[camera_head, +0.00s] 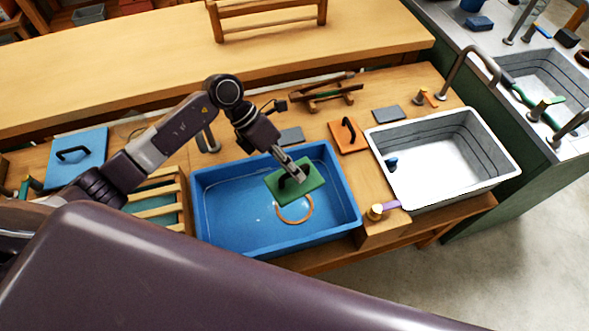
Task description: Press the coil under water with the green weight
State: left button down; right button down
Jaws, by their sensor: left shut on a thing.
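My left gripper (296,178) is shut on the black handle of the green weight (310,186), a flat green plate. It holds the plate inside the outline of the blue tub (345,178), over the tub's right part. The coil (307,214), a thin orange-brown ring, shows in the tub just below the plate in the picture. The plate hides the ring's upper part. I cannot tell whether the plate touches the ring or the water (236,212). My right gripper is not in view.
An orange plate with a black handle (349,137) lies right of the tub, before a white sink (440,160). A blue plate with a handle (78,160) lies far left. A slatted wooden rack (158,198) stands left of the tub. A wooden stand (328,93) is behind.

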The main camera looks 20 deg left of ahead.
aim_at(294, 181)
pick_arm(q)
jog(key=shift+f+b, duration=0.35)
jog(key=shift+f, duration=0.1)
notch_tip(294, 181, down, 4)
jog(key=shift+r+b, duration=0.25)
jog(key=shift+b, duration=0.8)
jog(key=shift+f+b, duration=0.35)
jog(key=shift+f, duration=0.3)
